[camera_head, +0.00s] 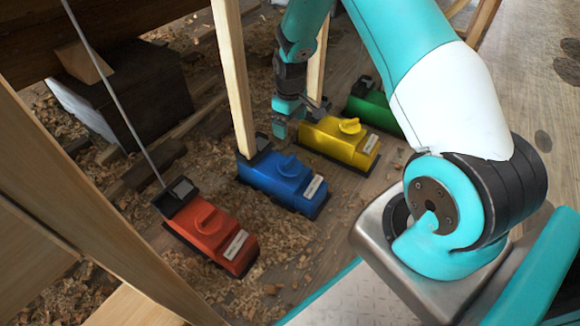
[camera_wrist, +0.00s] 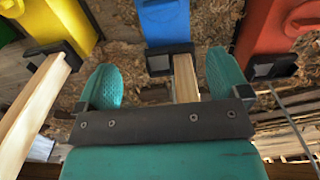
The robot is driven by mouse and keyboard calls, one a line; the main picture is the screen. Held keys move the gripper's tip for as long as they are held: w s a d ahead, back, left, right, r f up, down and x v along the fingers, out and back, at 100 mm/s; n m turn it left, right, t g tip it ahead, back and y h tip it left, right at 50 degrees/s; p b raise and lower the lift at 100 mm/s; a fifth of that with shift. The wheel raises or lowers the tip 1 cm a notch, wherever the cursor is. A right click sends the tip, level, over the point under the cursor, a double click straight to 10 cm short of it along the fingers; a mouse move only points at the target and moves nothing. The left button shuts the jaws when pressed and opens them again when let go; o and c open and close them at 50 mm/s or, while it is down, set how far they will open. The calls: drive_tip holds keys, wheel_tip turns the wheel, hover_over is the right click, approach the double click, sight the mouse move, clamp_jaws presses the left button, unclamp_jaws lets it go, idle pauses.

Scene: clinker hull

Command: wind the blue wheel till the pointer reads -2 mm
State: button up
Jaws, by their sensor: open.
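The blue unit (camera_head: 270,178) sits on the shavings-covered floor between the red and yellow units, with a raised blue wheel (camera_head: 290,166) on top and a white label on its right end. My gripper (camera_head: 290,120) is open and empty, above and behind the blue unit, near the yellow one. In the wrist view the blue unit (camera_wrist: 164,22) shows at the top centre, beyond my two teal fingers (camera_wrist: 163,80). A wooden post rises from its dark end block and shows between the fingers. The pointer and its reading cannot be made out.
The red unit (camera_head: 212,231), yellow unit (camera_head: 338,143) and green unit (camera_head: 372,106) stand beside the blue one. A thin grey rod (camera_head: 118,90) rises from the red unit. Wooden posts (camera_head: 234,75) stand close to my gripper. A dark block (camera_head: 135,95) lies at the left.

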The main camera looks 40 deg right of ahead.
sight(290, 160)
wheel_tip(290, 160, down, 16)
drive_tip(key=b, duration=0.8)
drive_tip(key=shift+f, duration=0.15)
drive_tip(key=c, duration=0.9)
